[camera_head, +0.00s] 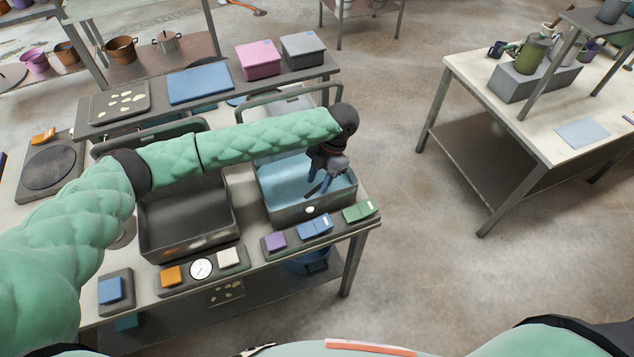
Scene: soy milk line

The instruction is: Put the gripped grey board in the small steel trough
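A small steel trough (290,216) with a light blue inside stands at the right end of the near counter. My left gripper (318,190) points down over the right part of this trough. Its two dark fingers show apart, with blue between them. I see no grey board between the fingers; whether they touch the trough's floor I cannot tell. A flat grey-blue board (583,133) lies on the right table, far from the gripper. My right gripper is not in view.
A larger dark trough (188,243) stands left of the small one, under my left arm. Coloured blocks on small stands (315,229) line the counter's front edge. Pink (258,60) and grey (303,48) boxes stand on the shelf behind. Open floor lies to the right.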

